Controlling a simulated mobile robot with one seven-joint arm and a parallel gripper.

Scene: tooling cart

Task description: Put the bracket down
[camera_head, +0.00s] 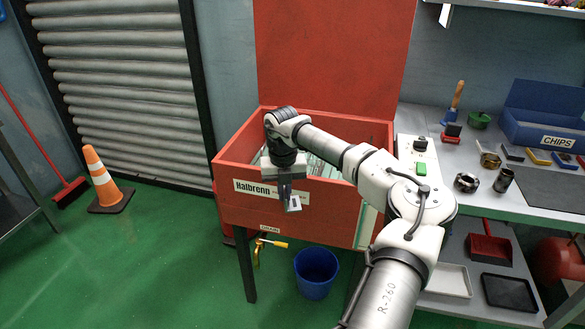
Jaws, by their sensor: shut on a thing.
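My gripper (287,195) points down in front of the red box of the cart, over its front wall. It is shut on a small grey bracket (294,204), which hangs below the fingers. The bracket is small here, and its upper part is hidden by the fingers. The red tooling cart (241,204) has a raised red lid (330,60) and a "Halbrenn" label on its front. Part of the box's inside is hidden by my arm.
A blue bucket (316,273) stands on the green floor below. An orange cone (103,181) is at the left.

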